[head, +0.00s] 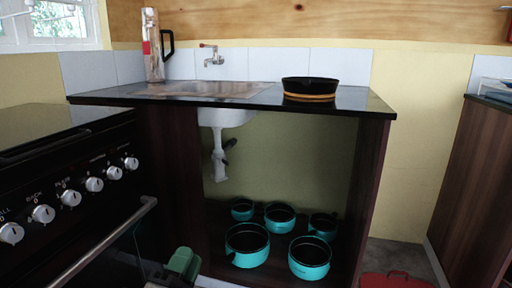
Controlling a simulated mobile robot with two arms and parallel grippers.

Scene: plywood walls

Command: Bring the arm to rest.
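My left gripper (182,264) shows as a green part at the bottom edge, left of centre. It is in front of the oven side and the open cabinet. Its fingers are small and partly cut off, so I cannot tell whether they are open or shut. I see nothing clearly held in it. My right gripper is not in view.
A black counter (335,104) carries a sink, a dark pan (310,90) and a tall container (152,45). Several teal pots (247,250) stand in the open space below. A black stove (60,160) is at left. A red handled object (395,281) lies at bottom right.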

